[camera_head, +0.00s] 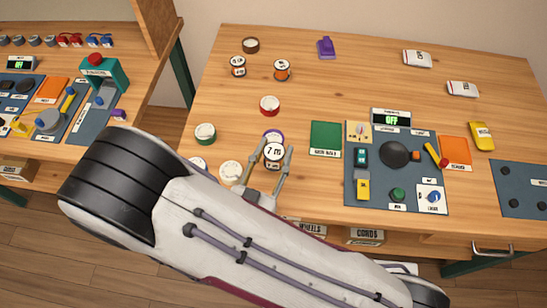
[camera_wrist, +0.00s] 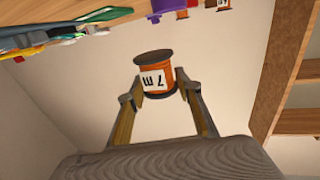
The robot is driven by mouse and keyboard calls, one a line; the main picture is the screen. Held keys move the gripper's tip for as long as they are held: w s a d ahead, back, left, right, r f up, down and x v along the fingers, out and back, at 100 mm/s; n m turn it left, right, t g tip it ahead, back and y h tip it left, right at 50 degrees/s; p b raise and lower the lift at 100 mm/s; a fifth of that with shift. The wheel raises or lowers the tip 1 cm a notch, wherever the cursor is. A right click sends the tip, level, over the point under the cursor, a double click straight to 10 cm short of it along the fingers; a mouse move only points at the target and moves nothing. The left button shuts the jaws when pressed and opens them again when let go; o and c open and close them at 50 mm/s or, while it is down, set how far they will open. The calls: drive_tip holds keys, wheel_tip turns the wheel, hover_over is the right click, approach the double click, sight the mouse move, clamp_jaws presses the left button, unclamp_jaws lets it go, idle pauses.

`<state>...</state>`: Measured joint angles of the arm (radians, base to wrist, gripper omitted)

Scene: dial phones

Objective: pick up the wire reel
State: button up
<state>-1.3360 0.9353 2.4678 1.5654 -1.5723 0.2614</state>
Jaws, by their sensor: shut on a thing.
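My gripper (camera_head: 275,160) is shut on a wire reel (camera_head: 273,150), which has a white label reading about "7 m". In the wrist view the held reel (camera_wrist: 155,75) has an orange winding and dark brown end flanges. The two fingers (camera_wrist: 158,95) close on its opposite sides. Wall fills the space behind the reel there, and it appears clear of the bench top. In the head view the fingers and label hide most of its orange body. Another orange reel (camera_head: 282,70) and a pale-labelled reel (camera_head: 238,66) stand at the back left of the bench.
A purple roll (camera_head: 273,134) shows just behind the held reel. Red (camera_head: 269,105), green (camera_head: 205,133) and white (camera_head: 230,173) rolls lie nearby. A green mat (camera_head: 325,139) and a blue-grey tool board (camera_head: 380,205) are to the right.

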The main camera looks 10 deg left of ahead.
drive_tip(key=shift+r, duration=1)
idle(0.3)
